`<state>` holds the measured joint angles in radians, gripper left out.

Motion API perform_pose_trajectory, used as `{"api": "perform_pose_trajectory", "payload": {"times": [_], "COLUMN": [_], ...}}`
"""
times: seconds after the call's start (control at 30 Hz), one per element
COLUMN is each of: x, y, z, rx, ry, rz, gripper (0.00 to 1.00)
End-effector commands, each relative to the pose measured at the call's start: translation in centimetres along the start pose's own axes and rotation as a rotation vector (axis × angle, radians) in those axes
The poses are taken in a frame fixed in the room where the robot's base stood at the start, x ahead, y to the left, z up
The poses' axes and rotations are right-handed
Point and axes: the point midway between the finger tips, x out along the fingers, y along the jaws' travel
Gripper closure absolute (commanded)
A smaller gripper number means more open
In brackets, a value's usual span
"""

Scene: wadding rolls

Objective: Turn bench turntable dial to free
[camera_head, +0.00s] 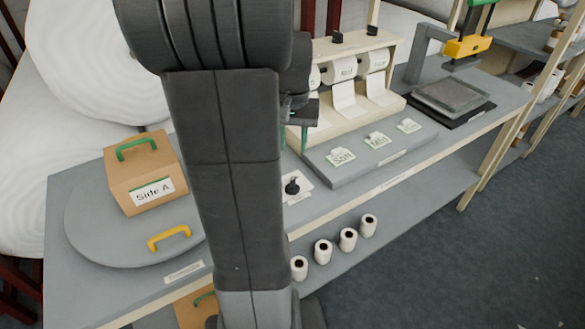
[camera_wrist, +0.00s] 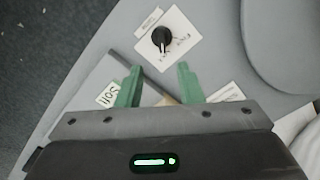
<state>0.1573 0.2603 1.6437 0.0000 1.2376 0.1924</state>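The turntable dial is a black knob (camera_head: 292,187) on a white plate on the bench, beside the grey round turntable (camera_head: 85,235). In the wrist view the dial (camera_wrist: 161,37) stands beyond my fingertips, near the top middle. Its narrow pointer seems to point down in that view. The small lettering on the plate (camera_wrist: 180,24) is too small to read surely. My gripper (camera_wrist: 159,72) has two green fingers spread apart with nothing between them. In the head view my gripper (camera_head: 294,138) is partly hidden behind my arm, behind and above the dial.
A box marked Side A (camera_head: 143,175) and a yellow handle (camera_head: 169,237) are on the turntable. A raised grey board with label cards (camera_head: 341,157) and a roll rack (camera_head: 347,72) stand right of the dial. Several small rolls (camera_head: 323,251) sit on the lower shelf.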

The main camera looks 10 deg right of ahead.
Motion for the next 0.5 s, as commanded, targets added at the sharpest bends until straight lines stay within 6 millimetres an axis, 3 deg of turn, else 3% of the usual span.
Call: {"api": "perform_pose_trajectory", "payload": {"times": [0.17,0.5], "x": [2.7,9.8], "y": [0.0,0.0], "z": [0.1,0.1], "rx": [0.0,0.0], "ry": [-0.005,-0.006], "rz": [0.001,0.001], "gripper": [0.66,0.66]}}
